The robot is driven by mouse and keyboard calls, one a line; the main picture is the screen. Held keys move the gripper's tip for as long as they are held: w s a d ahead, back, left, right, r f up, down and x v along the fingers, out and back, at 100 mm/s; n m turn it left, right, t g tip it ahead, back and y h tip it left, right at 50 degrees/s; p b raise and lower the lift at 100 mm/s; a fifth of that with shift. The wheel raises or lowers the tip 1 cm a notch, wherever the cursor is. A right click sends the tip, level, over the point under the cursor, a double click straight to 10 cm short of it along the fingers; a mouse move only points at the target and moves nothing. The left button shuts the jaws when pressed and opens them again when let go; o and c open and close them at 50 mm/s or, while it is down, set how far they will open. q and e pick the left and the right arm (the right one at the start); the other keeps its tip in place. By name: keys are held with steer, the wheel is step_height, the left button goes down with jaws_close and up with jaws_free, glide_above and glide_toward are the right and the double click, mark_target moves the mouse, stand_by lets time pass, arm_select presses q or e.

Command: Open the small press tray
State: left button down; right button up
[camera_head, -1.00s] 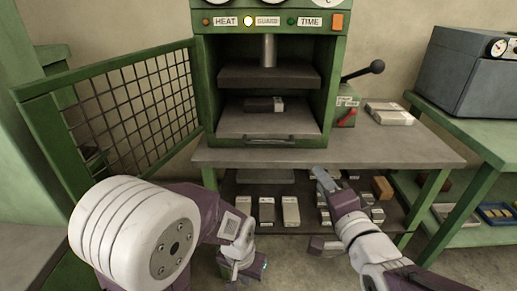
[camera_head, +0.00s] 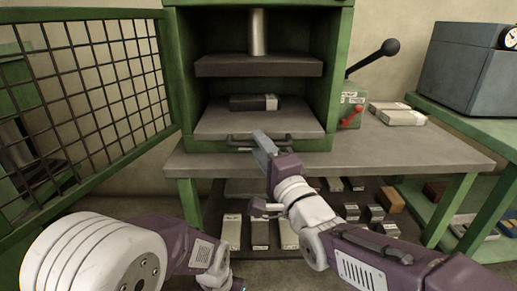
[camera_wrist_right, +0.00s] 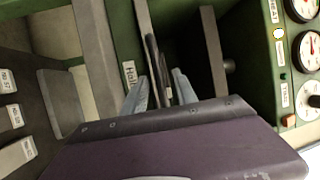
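The small press tray (camera_head: 225,122) is a grey plate inside the green press, with a dark mould block (camera_head: 252,103) lying on it. Its dark bar handle (camera_head: 238,142) runs along the front edge. My right gripper (camera_head: 262,140) is at the handle. In the right wrist view its two fingers (camera_wrist_right: 160,92) stand apart, with the dark handle (camera_wrist_right: 153,58) between or just ahead of them; contact cannot be told. My left gripper (camera_head: 222,281) is low, cut by the bottom edge, its fingers not clear.
The green mesh guard (camera_head: 90,85) stands swung open at left. A black-knobbed lever (camera_head: 388,48) juts out at the press's right side. The grey bench top (camera_head: 400,152) in front is mostly bare. Several blocks sit on the shelf below.

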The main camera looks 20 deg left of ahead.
steer(key=shift+w+a+r, duration=0.1)
steer(key=shift+w+a, duration=0.25)
steer(key=shift+w, duration=0.1)
jaws_close()
stand_by(1.1)
